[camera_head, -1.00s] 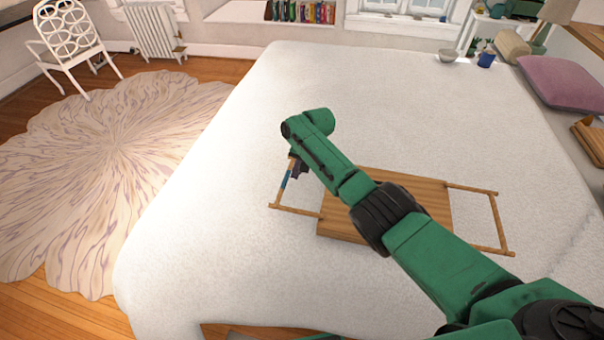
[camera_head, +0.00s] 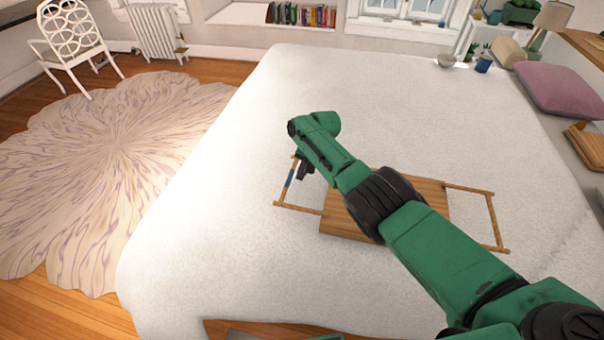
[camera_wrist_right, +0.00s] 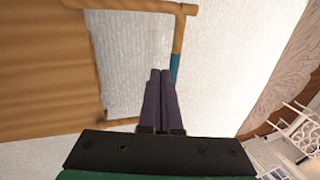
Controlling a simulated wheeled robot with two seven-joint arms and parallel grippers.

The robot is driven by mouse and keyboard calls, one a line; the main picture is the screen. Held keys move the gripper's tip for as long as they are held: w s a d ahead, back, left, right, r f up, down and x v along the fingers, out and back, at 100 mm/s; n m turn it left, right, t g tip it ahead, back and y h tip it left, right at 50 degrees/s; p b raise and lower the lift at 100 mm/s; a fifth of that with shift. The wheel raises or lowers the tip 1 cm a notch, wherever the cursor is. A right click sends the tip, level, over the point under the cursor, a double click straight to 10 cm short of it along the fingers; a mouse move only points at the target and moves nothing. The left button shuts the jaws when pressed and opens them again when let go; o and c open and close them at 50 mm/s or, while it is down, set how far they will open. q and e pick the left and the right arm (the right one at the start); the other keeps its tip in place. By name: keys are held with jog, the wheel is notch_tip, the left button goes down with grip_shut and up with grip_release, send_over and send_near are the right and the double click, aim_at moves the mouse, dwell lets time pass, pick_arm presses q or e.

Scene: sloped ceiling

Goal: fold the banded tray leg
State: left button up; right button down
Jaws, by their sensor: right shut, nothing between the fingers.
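The wooden tray (camera_head: 435,195) lies on the bed, partly hidden under my right arm. A leg frame sticks out flat at each end. The banded leg (camera_head: 300,209) is the left one, with a blue band (camera_head: 289,178) on its outer bar. My right gripper (camera_head: 303,172) is shut and empty just inside that bar, between it and the tray board. In the right wrist view, the shut fingers (camera_wrist_right: 160,73) point along the bar, close beside the blue band (camera_wrist_right: 175,68); I cannot tell whether they touch it. My left gripper is out of view.
The other leg frame (camera_head: 492,215) lies out at the tray's right end. The white bed (camera_head: 215,235) is clear around the tray. A wooden edge (camera_head: 215,328) shows at the bottom. A bowl (camera_head: 446,60), a blue cup (camera_head: 484,63) and a pillow (camera_head: 562,85) are far right.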

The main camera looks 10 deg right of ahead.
notch_tip(320, 180, up, 13)
jog(key=a, duration=0.2)
jog(key=shift+w+a+f+t, duration=0.2)
jog(key=shift+w+a+t, duration=0.15)
jog(key=shift+w, duration=0.1)
jog(key=shift+w+d+f, duration=0.1)
jog(key=shift+w, duration=0.05)
